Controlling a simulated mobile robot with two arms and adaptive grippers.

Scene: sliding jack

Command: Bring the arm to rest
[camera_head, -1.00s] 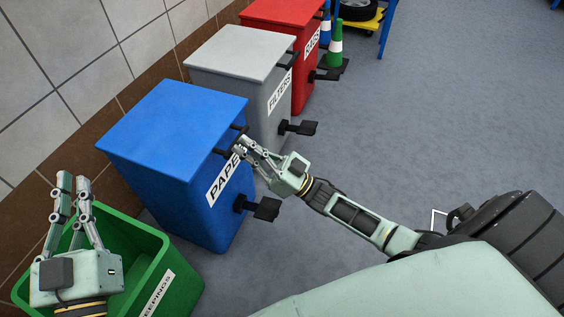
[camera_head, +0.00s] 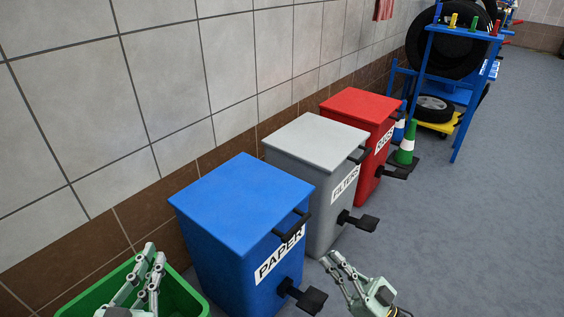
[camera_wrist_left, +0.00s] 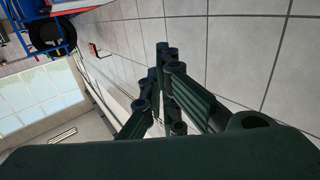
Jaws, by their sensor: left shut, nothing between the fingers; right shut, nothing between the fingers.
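My left gripper (camera_head: 146,272) is at the bottom left of the head view, over the open green bin (camera_head: 188,290), shut and empty. Its fingers also show in the left wrist view (camera_wrist_left: 160,85), pointing towards the tiled wall. My right gripper (camera_head: 336,262) is at the bottom of the head view, to the right of the blue PAPER bin (camera_head: 240,205). It is shut, empty and apart from the bin's black handle (camera_head: 292,224). Most of both arms is outside the head view.
A grey FILTERS bin (camera_head: 316,142) and a red RAGS bin (camera_head: 358,105) stand behind the blue one, lids down. Black pedals (camera_head: 311,300) stick out in front. A green cone (camera_head: 405,150) and a blue tyre rack (camera_head: 462,90) stand beyond. The floor at right is clear.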

